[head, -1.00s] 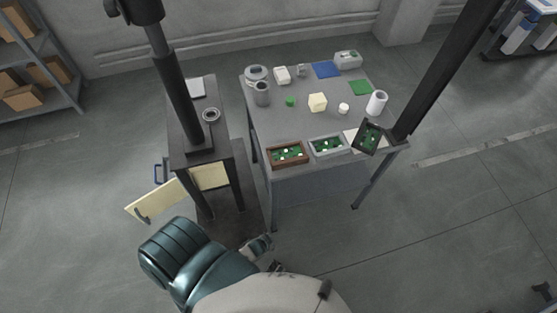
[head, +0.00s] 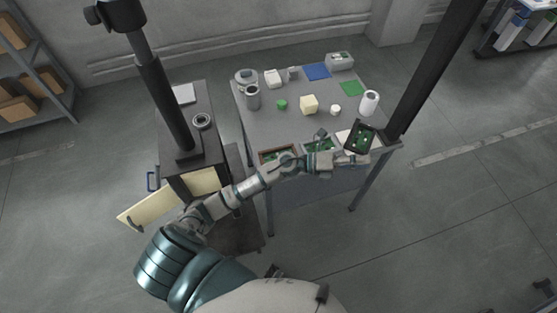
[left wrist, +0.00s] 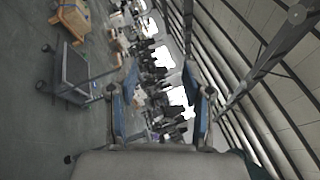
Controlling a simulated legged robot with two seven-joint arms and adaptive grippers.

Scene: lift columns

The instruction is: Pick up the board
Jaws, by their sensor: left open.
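A green board with pale parts sits in a dark, tilted holder (head: 360,138) at the table's front right corner. More green shows in a brown tray (head: 266,154) and in a light grey tray (head: 312,145) along the front edge; my left arm partly covers both. My left gripper (head: 358,160) is just in front of and below the dark holder. Whether it touches the holder, I cannot tell. In the left wrist view its two fingers (left wrist: 160,100) stand apart with nothing between them. My right gripper is not in view.
The grey table (head: 290,125) also bears a cream block (head: 309,104), a white cylinder (head: 369,102), a green piece (head: 282,104), a blue mat (head: 317,71) and a green mat (head: 352,88). A dark column rises at each side. A cream panel (head: 165,202) juts out at left.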

